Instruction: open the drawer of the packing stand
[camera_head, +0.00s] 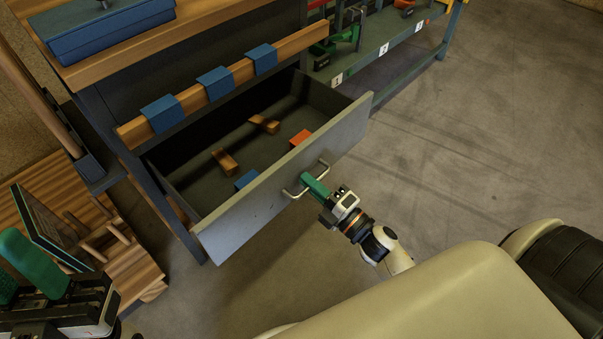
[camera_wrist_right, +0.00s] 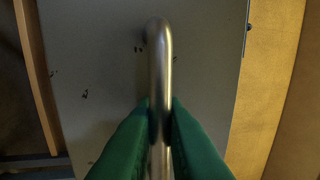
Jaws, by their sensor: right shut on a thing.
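The drawer (camera_head: 283,184) of the packing stand (camera_head: 205,32) is pulled well out, and its inside shows in the head view. Its grey front carries a metal bar handle (camera_head: 293,194). My right gripper (camera_head: 312,186), with green fingers, is shut on this handle. In the right wrist view the handle bar (camera_wrist_right: 159,75) runs between the two green fingertips, in front of the grey drawer front (camera_wrist_right: 100,60). My left gripper (camera_head: 30,265) shows at the lower left, apart from the stand. I cannot tell whether its jaws are open.
Wooden blocks (camera_head: 225,161), an orange block (camera_head: 300,138) and a blue block (camera_head: 246,179) lie in the drawer. A blue box (camera_head: 105,30) sits on the stand. A wooden pallet-like piece (camera_head: 130,265) stands at the lower left. The floor (camera_head: 480,130) at right is clear.

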